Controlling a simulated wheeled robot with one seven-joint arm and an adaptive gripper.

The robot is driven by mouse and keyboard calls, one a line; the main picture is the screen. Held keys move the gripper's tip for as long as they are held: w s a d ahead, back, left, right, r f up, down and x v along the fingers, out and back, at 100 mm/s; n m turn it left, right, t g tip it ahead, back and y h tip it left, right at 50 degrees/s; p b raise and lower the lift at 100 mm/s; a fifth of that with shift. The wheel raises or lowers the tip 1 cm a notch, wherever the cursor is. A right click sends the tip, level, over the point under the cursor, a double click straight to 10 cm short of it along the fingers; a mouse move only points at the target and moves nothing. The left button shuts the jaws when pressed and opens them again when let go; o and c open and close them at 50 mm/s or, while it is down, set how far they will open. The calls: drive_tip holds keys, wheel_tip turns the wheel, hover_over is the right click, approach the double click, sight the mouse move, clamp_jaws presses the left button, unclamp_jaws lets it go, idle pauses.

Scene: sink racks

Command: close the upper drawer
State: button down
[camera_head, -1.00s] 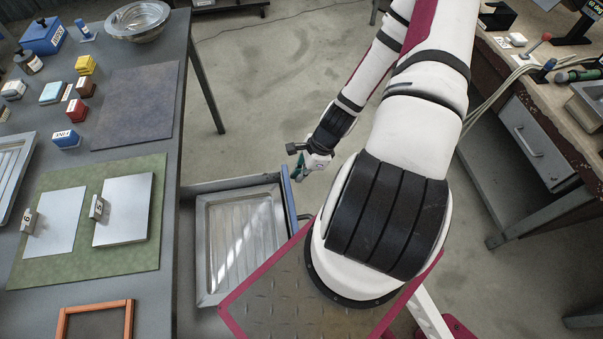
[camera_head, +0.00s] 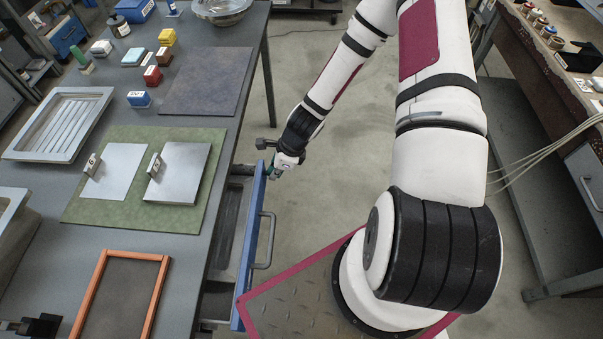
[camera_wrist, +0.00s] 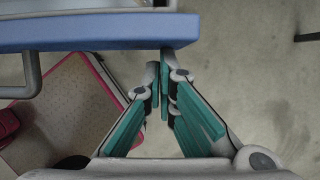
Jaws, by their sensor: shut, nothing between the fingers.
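The upper drawer (camera_head: 251,240) has a blue front with a grey bar handle (camera_head: 270,240). It stands partly open under the grey table's right edge, and part of its metal inside shows. My gripper (camera_head: 273,173) is at the far end of the drawer front, on its outer side. In the wrist view the blue drawer front (camera_wrist: 95,32) runs across the top left, with the handle (camera_wrist: 32,78) at left. My gripper's teal fingers (camera_wrist: 165,62) are shut and empty. Their tips are at the front near its right end and appear to touch it.
The grey table (camera_head: 225,150) carries a green mat (camera_head: 75,208) with metal plates, a ribbed tray (camera_head: 62,120), small boxes and an orange frame (camera_head: 100,290). A workbench (camera_head: 540,75) stands at right. Open floor lies between.

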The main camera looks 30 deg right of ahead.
sight(240, 171)
drive_tip(key=w+a, duration=0.1)
drive_tip(key=a, duration=0.1)
drive_tip(key=w+a, duration=0.2)
drive_tip(key=a, duration=0.1)
drive_tip(key=w+a+b, duration=0.1)
drive_tip(key=w+a, duration=0.1)
drive_tip(key=a, duration=0.1)
drive_tip(key=shift+w+a, duration=0.2)
drive_tip(key=shift+w, duration=0.05)
